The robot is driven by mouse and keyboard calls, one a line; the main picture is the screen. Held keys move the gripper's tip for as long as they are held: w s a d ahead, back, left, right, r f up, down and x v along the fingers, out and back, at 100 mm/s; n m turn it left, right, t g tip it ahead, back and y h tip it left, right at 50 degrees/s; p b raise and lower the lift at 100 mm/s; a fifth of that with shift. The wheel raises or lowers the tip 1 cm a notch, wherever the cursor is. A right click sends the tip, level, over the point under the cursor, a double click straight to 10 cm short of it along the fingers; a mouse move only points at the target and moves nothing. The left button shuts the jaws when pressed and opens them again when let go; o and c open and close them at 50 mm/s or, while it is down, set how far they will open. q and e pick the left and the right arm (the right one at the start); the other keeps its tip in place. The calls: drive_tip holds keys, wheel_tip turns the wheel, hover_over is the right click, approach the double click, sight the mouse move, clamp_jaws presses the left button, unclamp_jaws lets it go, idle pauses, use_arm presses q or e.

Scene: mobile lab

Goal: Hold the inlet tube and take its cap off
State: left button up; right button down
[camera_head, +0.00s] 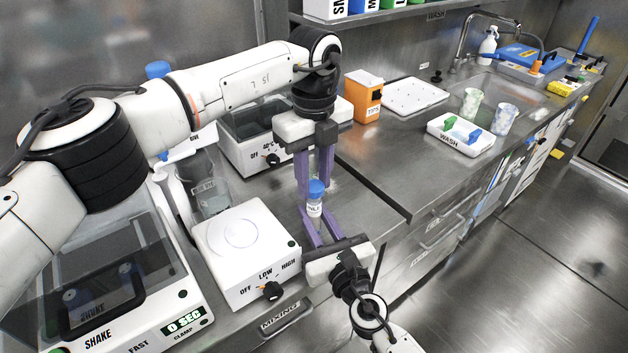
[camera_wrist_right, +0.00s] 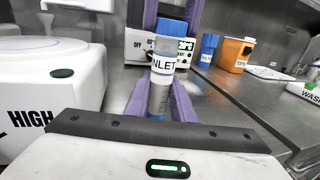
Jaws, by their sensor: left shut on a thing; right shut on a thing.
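The inlet tube (camera_head: 314,210) stands upright between my two grippers, with a blue cap (camera_head: 316,186) on its top. In the right wrist view the tube (camera_wrist_right: 161,82) shows its white INLET label below the blue cap (camera_wrist_right: 169,27). My left gripper (camera_head: 317,182) comes down from above, its purple fingers shut on the cap. My right gripper (camera_head: 315,226) reaches in from the lower right, its purple fingers shut on the tube's body. The tube's lower end is partly hidden by the right gripper's fingers in the head view.
A mixing plate (camera_head: 240,235) sits just left of the tube, with a shaker (camera_head: 110,300) farther left. A heating bath (camera_head: 250,150), an orange tips box (camera_head: 363,98) and a WASH tray (camera_head: 452,140) stand behind.

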sight(314, 186)
use_arm(q)
drive_tip(key=shift+r, duration=0.4)
drive_tip(key=shift+r, duration=2)
use_arm(e)
drive_tip(key=c, duration=1.4)
unclamp_jaws()
drive_tip(key=shift+c, duration=0.2)
